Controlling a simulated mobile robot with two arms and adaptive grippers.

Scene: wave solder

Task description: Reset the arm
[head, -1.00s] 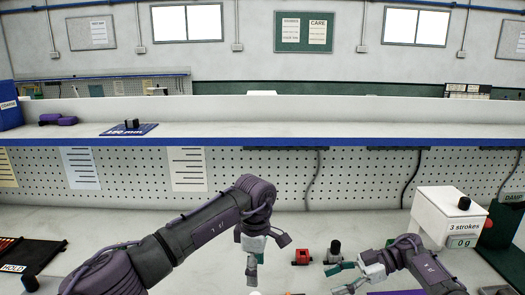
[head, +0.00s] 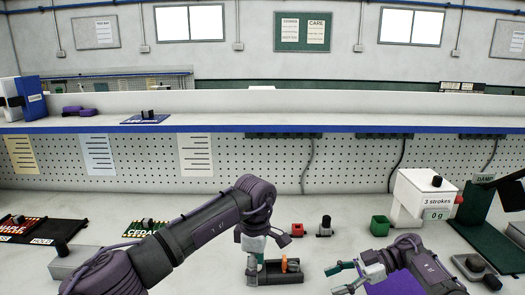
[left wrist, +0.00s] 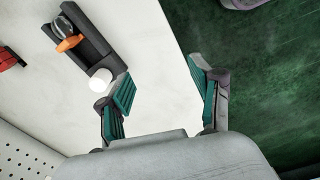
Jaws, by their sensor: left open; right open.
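My left gripper (head: 256,262) hangs open and empty over the workbench (head: 200,270) in the head view, fingers pointing down. In the left wrist view its two teal-padded fingers (left wrist: 162,98) are spread apart with nothing between them. My right gripper (head: 352,278) is open at the lower right of the head view, beside a purple mat (head: 395,286), with nothing seen between its fingers. A dark fixture with an orange part (head: 291,265) is near my left gripper. This fixture (left wrist: 93,50) also shows in the left wrist view, next to a white round piece (left wrist: 100,80).
A white "3 strokes" box (head: 413,199) is at the right. A blue-edged shelf (head: 200,130) spans the back.

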